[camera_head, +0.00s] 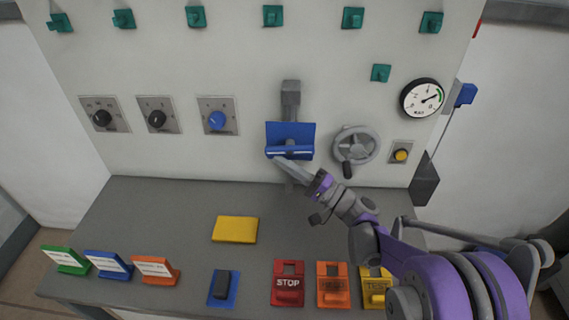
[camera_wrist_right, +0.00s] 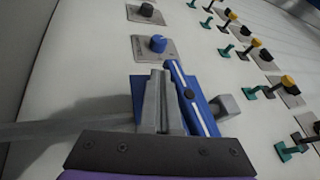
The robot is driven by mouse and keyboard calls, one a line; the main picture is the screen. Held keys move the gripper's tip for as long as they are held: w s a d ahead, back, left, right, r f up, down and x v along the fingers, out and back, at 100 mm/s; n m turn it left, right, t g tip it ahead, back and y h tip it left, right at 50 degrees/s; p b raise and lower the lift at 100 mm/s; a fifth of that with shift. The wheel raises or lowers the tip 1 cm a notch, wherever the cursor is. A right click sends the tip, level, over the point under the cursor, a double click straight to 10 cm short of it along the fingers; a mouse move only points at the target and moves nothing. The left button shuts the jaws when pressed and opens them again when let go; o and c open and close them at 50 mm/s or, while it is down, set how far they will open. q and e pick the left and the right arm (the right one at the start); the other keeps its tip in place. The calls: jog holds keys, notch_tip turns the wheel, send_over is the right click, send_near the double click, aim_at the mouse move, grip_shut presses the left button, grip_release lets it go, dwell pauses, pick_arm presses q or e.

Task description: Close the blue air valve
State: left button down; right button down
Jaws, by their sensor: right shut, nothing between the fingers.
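The blue air valve (camera_head: 290,134) sits on a grey vertical pipe on the panel, a little right of the panel's middle. Its blue handle, with a pale stripe, lies crosswise to the pipe in the head view. My right gripper (camera_head: 279,162) is shut and empty at the lower left edge of the valve. In the right wrist view the closed fingers (camera_wrist_right: 157,90) lie right beside the striped blue handle (camera_wrist_right: 191,98), with a blue part also showing on their other side. I cannot tell whether they touch. My left gripper is not in view.
A grey handwheel (camera_head: 355,147) and a gauge (camera_head: 422,98) are right of the valve. A blue knob (camera_head: 217,120) is to its left. Below, the grey desk (camera_head: 160,210) holds a yellow pad (camera_head: 235,229), several signs and a red STOP block (camera_head: 288,284). Green hooks line the panel's top.

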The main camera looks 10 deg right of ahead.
jog(key=v, duration=1.1)
jog(key=shift+b, duration=0.35)
jog(key=shift+a, duration=0.1)
jog(key=s+a+n+g+h+p, duration=0.25)
jog(key=s+a+g+p, duration=0.2)
jog(key=a, duration=0.45)
jog(key=s+f+g+h+p, duration=0.1)
jog(key=s+h, duration=0.2)
jog(key=s+f+n+g+h+p, duration=0.1)
jog(key=s+g+h+p, duration=0.1)
jog(key=s, duration=0.2)
jog(key=s+f+n+g+h+p, duration=0.1)
jog(key=s+g+h, duration=0.1)
jog(key=s+h, duration=0.1)
jog(key=shift+s+a+f+h, duration=0.1)
jog(key=shift+s+f+h, duration=0.25)
jog(key=shift+s, duration=0.25)
jog(key=s+d+h+p, duration=0.1)
jog(key=d, duration=0.1)
jog(key=s+d+r+n+h+p, duration=0.1)
jog(key=s+d+h, duration=0.1)
jog(key=s+d+n+h+p, duration=0.1)
jog(key=s+d, duration=0.1)
jog(key=shift+r+n+h, duration=0.25)
jog(key=shift+r+h, duration=0.05)
jog(key=shift+h, duration=0.1)
jog(key=shift+s+d+t+h, duration=0.1)
jog(key=shift+d+t+h, duration=0.2)
jog(key=shift+d, duration=0.15)
